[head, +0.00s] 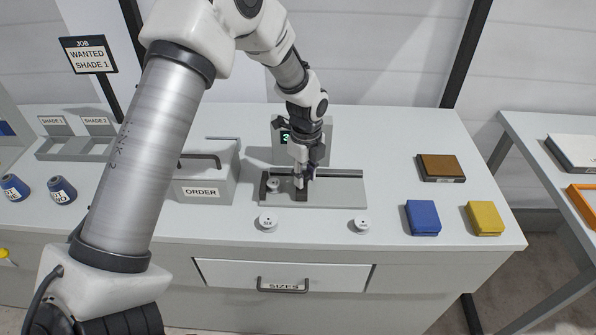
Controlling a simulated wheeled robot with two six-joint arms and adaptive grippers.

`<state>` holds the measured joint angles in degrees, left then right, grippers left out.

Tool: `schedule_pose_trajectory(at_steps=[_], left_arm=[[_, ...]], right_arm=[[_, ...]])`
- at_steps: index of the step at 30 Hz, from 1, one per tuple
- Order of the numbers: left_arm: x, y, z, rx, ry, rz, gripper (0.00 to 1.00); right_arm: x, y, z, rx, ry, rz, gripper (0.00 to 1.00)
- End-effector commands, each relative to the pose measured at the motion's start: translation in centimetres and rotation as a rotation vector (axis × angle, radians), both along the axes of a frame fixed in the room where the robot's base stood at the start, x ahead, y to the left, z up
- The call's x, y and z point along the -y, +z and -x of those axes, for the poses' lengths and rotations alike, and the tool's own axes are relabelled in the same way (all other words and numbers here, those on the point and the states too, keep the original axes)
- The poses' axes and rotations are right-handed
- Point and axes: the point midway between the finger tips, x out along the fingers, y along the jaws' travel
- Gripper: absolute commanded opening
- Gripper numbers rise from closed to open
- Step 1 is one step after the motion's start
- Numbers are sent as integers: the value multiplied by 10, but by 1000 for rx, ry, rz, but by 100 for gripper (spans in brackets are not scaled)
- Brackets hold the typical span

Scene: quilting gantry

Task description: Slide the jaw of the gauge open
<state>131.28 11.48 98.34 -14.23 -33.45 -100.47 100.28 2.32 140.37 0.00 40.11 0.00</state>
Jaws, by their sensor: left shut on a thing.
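The gauge (340,190) is a grey flat base with a dark rail along its back, on the middle of the table. A small display (285,138) with a green digit stands behind it, partly hidden by my arm. My left gripper (303,181) points down over the left half of the gauge and is shut on the gauge's dark jaw (300,195). The gripper hides much of the jaw. A small round pale piece (273,184) sits on the gauge base just left of the jaw. My right gripper is not in view.
Two white round pieces (268,223) (362,224) lie in front of the gauge. The ORDER box (207,180) stands to its left. Blue (423,218), yellow (485,219) and brown (441,167) blocks lie to the right. The SIZES drawer (284,276) is below.

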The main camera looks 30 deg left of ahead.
Motion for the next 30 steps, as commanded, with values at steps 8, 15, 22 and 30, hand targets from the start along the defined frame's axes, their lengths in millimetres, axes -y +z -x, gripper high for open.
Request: schedule_pose_trajectory(at_steps=[8, 15, 22, 30], left_arm=[[2, -2, -2, 5, 6, 4, 34], [2, -1, -2, 5, 5, 3, 56], [2, 9, -3, 7, 5, 4, 56], [3, 72, -5, 10, 4, 2, 56]], right_arm=[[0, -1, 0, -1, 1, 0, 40], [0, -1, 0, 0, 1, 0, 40], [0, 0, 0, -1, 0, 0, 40], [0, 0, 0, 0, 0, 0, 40]])
